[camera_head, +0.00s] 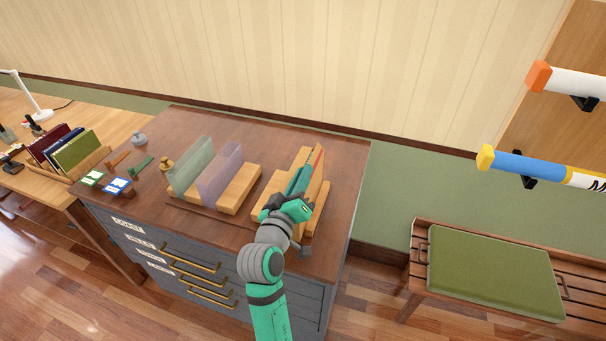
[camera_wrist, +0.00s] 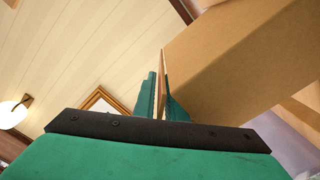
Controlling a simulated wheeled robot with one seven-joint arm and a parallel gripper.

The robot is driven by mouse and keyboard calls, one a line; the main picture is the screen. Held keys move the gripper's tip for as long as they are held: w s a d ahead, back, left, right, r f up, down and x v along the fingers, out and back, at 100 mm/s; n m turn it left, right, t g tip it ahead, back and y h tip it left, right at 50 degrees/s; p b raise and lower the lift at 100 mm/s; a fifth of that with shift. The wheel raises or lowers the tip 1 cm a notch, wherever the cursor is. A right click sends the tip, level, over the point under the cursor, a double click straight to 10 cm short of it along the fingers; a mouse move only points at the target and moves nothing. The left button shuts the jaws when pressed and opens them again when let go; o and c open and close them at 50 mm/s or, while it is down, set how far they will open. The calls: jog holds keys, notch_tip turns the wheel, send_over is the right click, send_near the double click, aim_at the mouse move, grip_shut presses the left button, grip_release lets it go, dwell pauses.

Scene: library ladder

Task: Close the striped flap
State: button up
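The striped flap (camera_head: 319,160) stands up, slightly tilted, at the right block of the wooden stand (camera_head: 272,206) on the cabinet top. Its edge shows red and dark markings. My gripper (camera_head: 300,183) reaches it from the front and hides its lower part. In the wrist view my gripper's green fingers (camera_wrist: 160,98) are close together, with a thin brown board (camera_wrist: 163,62), apparently the flap, between them. The fingers look shut on it, though contact on the left side is hard to judge. A large tan block (camera_wrist: 240,60) fills the right of that view.
On the cabinet top (camera_head: 250,140), a green translucent panel (camera_head: 192,166) and a purple one (camera_head: 220,170) stand in a wooden holder to the left. Small tools and cards lie farther left. A bench with a green cushion (camera_head: 495,270) and wall-side tubes (camera_head: 540,168) are at the right.

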jog(key=v, duration=1)
